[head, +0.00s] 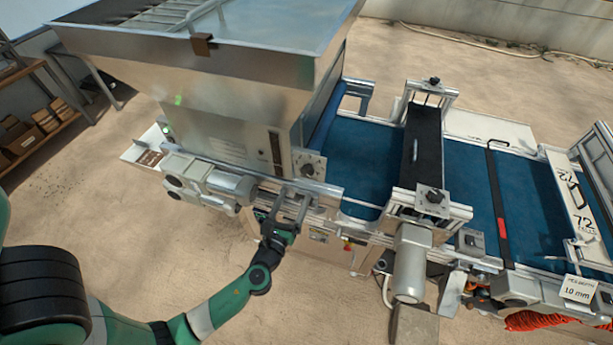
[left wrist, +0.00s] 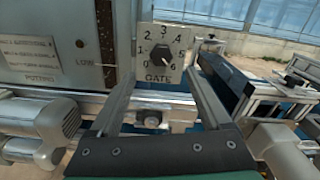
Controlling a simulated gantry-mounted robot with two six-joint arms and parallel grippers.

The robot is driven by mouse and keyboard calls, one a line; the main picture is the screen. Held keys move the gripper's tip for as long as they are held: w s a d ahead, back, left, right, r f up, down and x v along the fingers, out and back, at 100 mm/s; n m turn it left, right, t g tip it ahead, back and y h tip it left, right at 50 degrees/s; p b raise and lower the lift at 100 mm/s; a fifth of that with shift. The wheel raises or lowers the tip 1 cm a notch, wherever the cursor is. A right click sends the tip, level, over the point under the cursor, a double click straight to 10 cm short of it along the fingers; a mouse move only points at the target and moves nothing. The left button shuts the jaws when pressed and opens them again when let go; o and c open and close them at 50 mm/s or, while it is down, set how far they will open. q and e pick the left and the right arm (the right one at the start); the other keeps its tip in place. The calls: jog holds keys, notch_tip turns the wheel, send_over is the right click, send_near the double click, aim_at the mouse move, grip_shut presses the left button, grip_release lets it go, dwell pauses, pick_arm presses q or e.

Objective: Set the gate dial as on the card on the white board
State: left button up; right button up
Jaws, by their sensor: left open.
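The gate dial (head: 308,168) is a pale square plate with a dark knob, on the seeder's side below the hopper. My left gripper (head: 290,205) is open and empty, in front of and below the dial in the head view. In the left wrist view its two fingers (left wrist: 162,78) stand either side of the dial plate, apart from the knob. My right gripper is not in view.
A small white card reading 10 mm (head: 578,289) is at the right front. A white plate marked 72 (head: 572,195) stands over the blue belt (head: 365,155). The metal hopper (head: 200,65) is above the dial. A grey motor (head: 411,265) juts out to the right.

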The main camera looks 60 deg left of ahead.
aim_at(306, 172)
pick_arm(q)
jog(key=x, duration=0.9)
jog(key=shift+w, duration=0.2)
grip_shut()
